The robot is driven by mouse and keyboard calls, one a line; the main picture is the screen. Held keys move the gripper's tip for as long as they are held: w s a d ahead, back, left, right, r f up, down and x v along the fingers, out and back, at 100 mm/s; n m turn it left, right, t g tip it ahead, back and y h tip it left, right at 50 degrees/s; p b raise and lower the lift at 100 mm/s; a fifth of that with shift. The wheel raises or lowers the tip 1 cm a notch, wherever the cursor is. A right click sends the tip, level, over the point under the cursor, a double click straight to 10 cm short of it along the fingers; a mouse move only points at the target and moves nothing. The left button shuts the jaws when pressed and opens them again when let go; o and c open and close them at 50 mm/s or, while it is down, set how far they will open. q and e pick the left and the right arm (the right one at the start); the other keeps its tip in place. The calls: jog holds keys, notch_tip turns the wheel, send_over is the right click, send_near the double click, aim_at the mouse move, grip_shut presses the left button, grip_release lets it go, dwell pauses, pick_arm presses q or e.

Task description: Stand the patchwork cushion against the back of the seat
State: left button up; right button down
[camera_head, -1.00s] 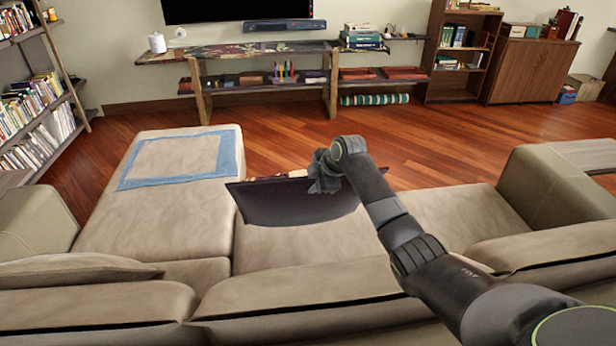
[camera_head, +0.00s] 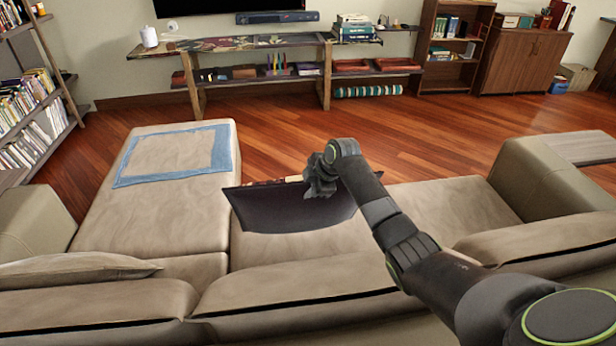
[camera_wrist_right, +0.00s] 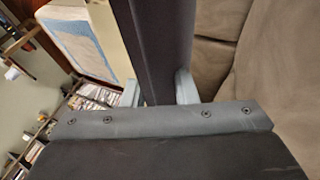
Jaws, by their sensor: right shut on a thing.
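The patchwork cushion (camera_head: 287,208) is in the middle of the head view, tilted, with its plain dark side towards me and a thin strip of patterned face at its top edge. My right gripper (camera_head: 318,182) is shut on its upper right edge. In the right wrist view the dark cushion (camera_wrist_right: 160,45) runs between the two fingers (camera_wrist_right: 158,90). The cushion is over the sofa seat (camera_head: 290,250); I cannot tell if its lower edge touches it. The seat back (camera_head: 300,285) is nearer to me, apart from the cushion. My left gripper is not in view.
A blue-bordered cloth (camera_head: 180,155) lies on the chaise part at the left. Another beige cushion (camera_head: 75,268) lies at the left of the seat back. The right armrest (camera_head: 550,180) bounds the seat. The seat right of the cushion is clear.

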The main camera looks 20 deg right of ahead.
jog(key=s+a+f+p, duration=0.2)
jog(key=s+f+p, duration=0.1)
jog(key=s+f, duration=0.4)
jog(key=shift+s+a+f, duration=0.25)
jog(key=shift+s+f, duration=0.15)
jog(key=shift+s, duration=0.8)
jog(key=c, duration=1.1)
grip_release()
jog(key=shift+s, duration=0.1)
jog(key=v, duration=1.7)
jog(key=shift+r+b, duration=0.2)
jog(key=shift+b, duration=0.2)
